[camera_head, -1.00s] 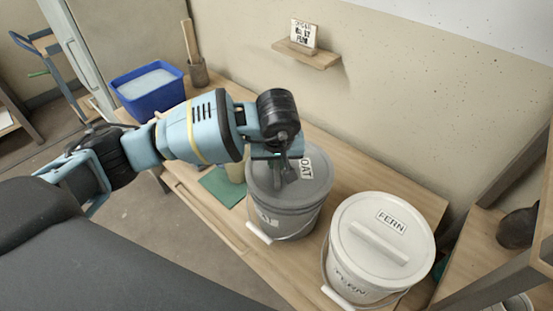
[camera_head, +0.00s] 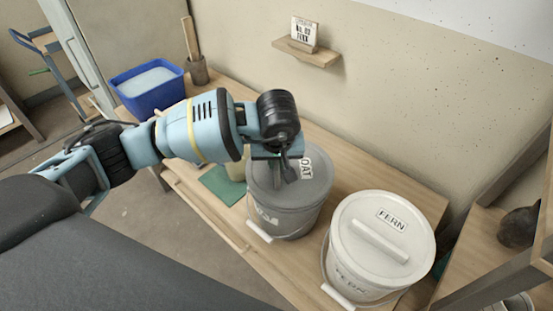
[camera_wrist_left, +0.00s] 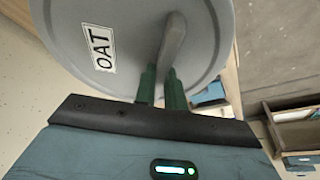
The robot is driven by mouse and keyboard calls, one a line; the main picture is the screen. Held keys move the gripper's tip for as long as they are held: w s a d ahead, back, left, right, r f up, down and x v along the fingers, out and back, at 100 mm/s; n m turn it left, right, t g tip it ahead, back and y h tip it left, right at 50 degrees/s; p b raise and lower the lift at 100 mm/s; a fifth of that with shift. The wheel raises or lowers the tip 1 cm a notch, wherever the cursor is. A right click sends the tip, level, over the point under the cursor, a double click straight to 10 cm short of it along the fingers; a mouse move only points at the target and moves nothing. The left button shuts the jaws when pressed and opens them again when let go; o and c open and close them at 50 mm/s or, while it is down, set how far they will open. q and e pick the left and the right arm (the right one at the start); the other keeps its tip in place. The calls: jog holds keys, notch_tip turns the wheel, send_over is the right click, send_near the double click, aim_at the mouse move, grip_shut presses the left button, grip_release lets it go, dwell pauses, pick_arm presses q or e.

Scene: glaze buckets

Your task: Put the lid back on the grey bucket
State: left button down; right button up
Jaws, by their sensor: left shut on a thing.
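The grey bucket (camera_head: 290,218) stands on the wooden bench, with its wire bail and white grip hanging at the front. Its grey lid (camera_head: 318,185), labelled OAT, is over the bucket's mouth and looks close to level. I cannot tell whether it is fully seated. My left gripper (camera_head: 281,176) reaches down from the left over the lid. In the left wrist view, the green fingers (camera_wrist_left: 161,88) are shut on the lid's bar handle (camera_wrist_left: 172,42), and the OAT label shows beside it. My right gripper is not in view.
A white FERN bucket (camera_head: 350,265) with its lid on stands close to the right. A green mat (camera_head: 222,186) and a pale container (camera_head: 236,170) lie left of the grey bucket. A blue tub (camera_head: 147,88) is farther back. A small wall shelf (camera_head: 307,53) is above.

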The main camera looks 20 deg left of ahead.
pick_arm(q)
jog(key=c, duration=0.9)
grip_release()
jog(key=shift+r, duration=0.15)
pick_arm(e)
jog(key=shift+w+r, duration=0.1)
pick_arm(q)
jog(key=shift+r+p, duration=1.35)
jog(key=shift+r, duration=2.05)
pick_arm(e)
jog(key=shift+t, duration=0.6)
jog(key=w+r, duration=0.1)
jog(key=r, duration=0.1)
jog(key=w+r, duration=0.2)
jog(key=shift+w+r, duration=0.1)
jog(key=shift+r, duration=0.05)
pick_arm(q)
grip_shut()
